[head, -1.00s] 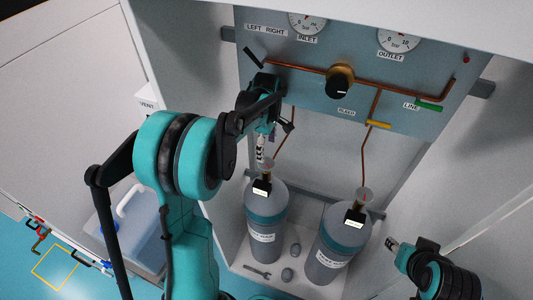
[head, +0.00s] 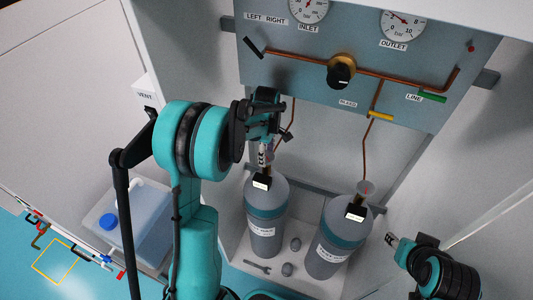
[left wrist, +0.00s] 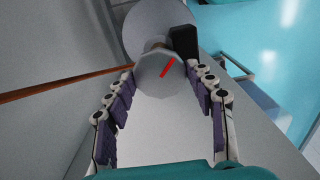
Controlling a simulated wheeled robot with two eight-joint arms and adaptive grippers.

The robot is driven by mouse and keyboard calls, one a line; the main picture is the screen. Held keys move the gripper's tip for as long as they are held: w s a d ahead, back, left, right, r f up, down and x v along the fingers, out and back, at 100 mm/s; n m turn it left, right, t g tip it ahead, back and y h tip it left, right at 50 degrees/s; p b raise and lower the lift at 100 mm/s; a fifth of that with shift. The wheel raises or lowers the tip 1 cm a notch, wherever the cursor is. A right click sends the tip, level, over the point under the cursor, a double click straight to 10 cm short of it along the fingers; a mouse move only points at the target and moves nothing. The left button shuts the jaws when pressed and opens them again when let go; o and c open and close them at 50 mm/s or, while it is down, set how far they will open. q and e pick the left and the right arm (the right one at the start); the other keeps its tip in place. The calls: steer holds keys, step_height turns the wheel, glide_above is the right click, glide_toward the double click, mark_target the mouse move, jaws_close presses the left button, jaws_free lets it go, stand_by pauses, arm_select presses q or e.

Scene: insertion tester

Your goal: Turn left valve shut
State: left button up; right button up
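The left valve is a round grey knob with a red mark (left wrist: 158,69), seen in the left wrist view on top of the left grey cylinder (head: 266,215). In the head view my left gripper (head: 266,158) is directly above that cylinder and hides most of the knob. In the left wrist view its two padded fingers (left wrist: 161,75) are spread, one on each side of the knob, with visible gaps. The fingers are open and hold nothing. My right gripper (head: 393,240) is low at the right, away from the cylinders; its finger opening is too small to judge.
The right cylinder (head: 337,240) stands beside the left one, with its own knob (head: 366,188). Behind is a blue panel (head: 300,70) with gauges, copper pipes and a black-and-brass regulator (head: 341,71). A wrench (head: 257,267) lies on the cabinet floor. A jug (head: 135,220) stands at left.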

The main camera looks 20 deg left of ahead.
arm_select(q)
steer(key=shift+c, duration=1.2)
steer(key=m+b, duration=0.1)
steer(key=m, duration=0.3)
steer(key=shift+m+b, duration=0.3)
steer(key=shift+m, duration=2.1)
steer(key=o, duration=1.2)
steer(key=shift+c, duration=0.2)
